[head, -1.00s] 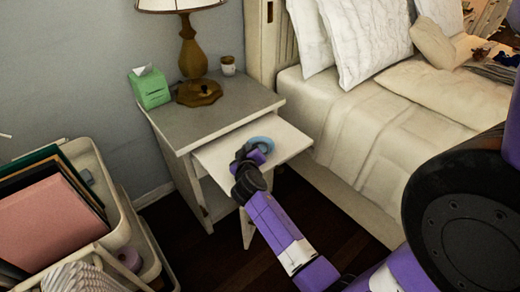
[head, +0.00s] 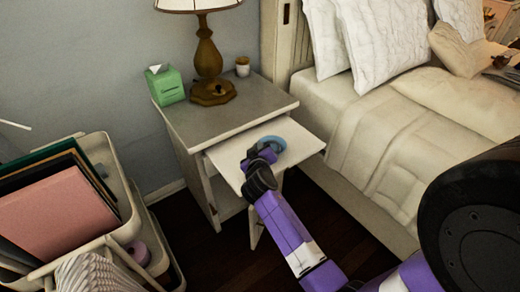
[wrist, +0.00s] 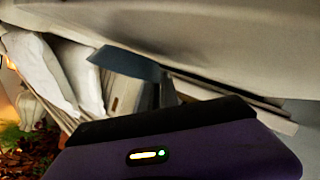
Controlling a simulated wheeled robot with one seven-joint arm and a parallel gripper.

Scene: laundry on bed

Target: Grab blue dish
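The blue dish (head: 289,140) lies on the white pulled-out shelf or drawer (head: 306,146) of the nightstand. My gripper (head: 265,153) is at the dish's near left side and covers part of it in the head view. Whether it touches the dish is not clear. In the wrist view, a flat blue-grey piece (wrist: 125,62), which looks like part of the dish, shows beyond the purple gripper body. The fingers are not clearly seen, so I cannot tell if they are open or shut.
A lamp (head: 208,60), a green tissue box (head: 166,86) and a small jar (head: 242,67) stand on the nightstand top (head: 245,103). The bed (head: 370,135) is close at right. A cart (head: 125,195) with folders stands at left.

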